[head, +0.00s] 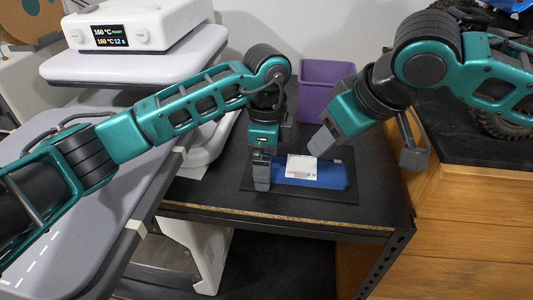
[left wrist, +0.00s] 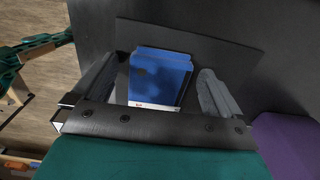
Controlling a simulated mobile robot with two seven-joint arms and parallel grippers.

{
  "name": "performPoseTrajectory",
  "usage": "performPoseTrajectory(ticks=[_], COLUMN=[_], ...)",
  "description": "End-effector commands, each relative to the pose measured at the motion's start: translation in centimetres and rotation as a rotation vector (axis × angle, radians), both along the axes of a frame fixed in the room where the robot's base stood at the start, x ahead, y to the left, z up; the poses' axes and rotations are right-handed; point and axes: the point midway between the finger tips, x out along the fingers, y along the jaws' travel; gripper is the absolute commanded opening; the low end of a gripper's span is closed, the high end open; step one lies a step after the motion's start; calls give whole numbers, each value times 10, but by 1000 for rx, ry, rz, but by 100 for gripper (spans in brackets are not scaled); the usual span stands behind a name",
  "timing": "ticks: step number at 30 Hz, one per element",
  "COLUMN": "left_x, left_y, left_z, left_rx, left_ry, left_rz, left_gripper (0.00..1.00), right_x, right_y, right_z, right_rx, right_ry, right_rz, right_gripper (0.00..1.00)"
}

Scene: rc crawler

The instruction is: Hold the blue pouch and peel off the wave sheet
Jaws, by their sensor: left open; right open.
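The blue pouch (head: 325,175) lies flat on a thin dark mat (head: 300,193) on the black table. A small white sheet with print (head: 301,167) is on its upper side in the head view. My left gripper (head: 262,170) points down at the pouch's left end, apart from it as far as I can tell. In the left wrist view the blue pouch (left wrist: 160,78) shows between the two spread, empty fingers, with a white strip of the sheet (left wrist: 152,107) at its near edge. My right gripper (head: 325,139) is open and tilted just above and behind the pouch and sheet.
A purple bin (head: 322,85) stands behind the mat. A white press with a lit display (head: 110,37) stands at left, its grey platen beside the table. A wooden cabinet (head: 470,210) with a dark top and a wheeled vehicle is at right. The table front is clear.

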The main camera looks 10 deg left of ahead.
Motion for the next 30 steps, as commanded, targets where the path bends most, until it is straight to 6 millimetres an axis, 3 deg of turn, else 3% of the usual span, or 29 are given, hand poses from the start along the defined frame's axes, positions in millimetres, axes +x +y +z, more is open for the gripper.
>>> performPoseTrajectory(ticks=[3, 21, 26, 30], left_x=[0, 0, 0, 0], left_y=[0, 0, 0, 0], left_z=[0, 1, 1, 1], left_rx=[0, 0, 0, -1], left_ry=[0, 0, -1, -1], left_rz=[1, 1, 1, 1], left_gripper=[98, 42, 41, 41], right_x=[0, 0, 1, 4], right_y=[0, 0, 0, 0], right_z=[0, 0, 1, 4], right_rx=[0, 0, 10, 52], right_ry=[0, 0, 15, 81], right_rz=[0, 0, -32, -174], right_gripper=[43, 43, 38, 38])
